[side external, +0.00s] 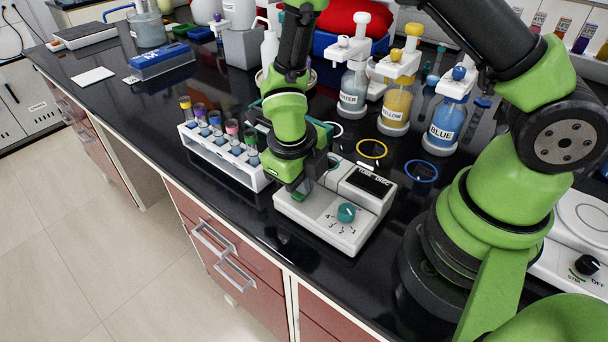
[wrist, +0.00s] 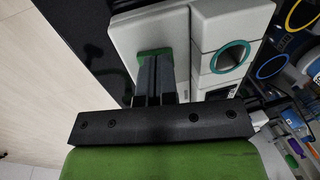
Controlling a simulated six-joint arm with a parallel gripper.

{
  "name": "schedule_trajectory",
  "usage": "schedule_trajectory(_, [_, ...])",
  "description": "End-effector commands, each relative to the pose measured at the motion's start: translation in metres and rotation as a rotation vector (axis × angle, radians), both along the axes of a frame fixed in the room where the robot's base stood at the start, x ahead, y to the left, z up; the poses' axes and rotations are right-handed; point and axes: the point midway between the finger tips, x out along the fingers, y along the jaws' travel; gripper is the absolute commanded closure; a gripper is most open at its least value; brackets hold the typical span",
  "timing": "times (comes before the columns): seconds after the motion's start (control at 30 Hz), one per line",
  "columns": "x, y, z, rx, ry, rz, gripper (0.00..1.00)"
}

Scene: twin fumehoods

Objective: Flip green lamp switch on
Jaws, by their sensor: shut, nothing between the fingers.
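A white device (side external: 318,226) labelled with dark lettering on its raised block stands near the counter's front edge. It has a teal dial knob (side external: 346,212) with numbers around it. A green part, seemingly the switch (wrist: 146,54), shows on the device's pale top (wrist: 131,22) in the wrist view, partly hidden by my fingers. My gripper (side external: 299,193) is shut and empty, pointing down at the left part of the device. Its fingertips (wrist: 160,56) overlap the green part; I cannot tell whether they touch it. The switch's position is hidden.
A white rack (side external: 226,160) of capped tubes stands just left of my gripper. Wash bottles labelled water (side external: 354,90), yellow (side external: 397,98) and blue (side external: 446,122) stand behind the device. Yellow (side external: 371,149) and blue (side external: 421,171) rings lie between. The front counter strip is clear.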

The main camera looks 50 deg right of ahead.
Motion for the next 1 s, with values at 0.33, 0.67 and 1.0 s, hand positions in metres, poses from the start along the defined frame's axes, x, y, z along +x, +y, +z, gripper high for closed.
schedule_trajectory(0.33, [0.000, 0.007, 0.002, 0.000, -0.001, -0.001, 1.00])
schedule_trajectory(0.67, [0.001, 0.011, 0.020, 0.001, -0.006, -0.001, 1.00])
schedule_trajectory(1.0, [0.001, 0.026, 0.096, 0.005, -0.009, 0.000, 1.00])
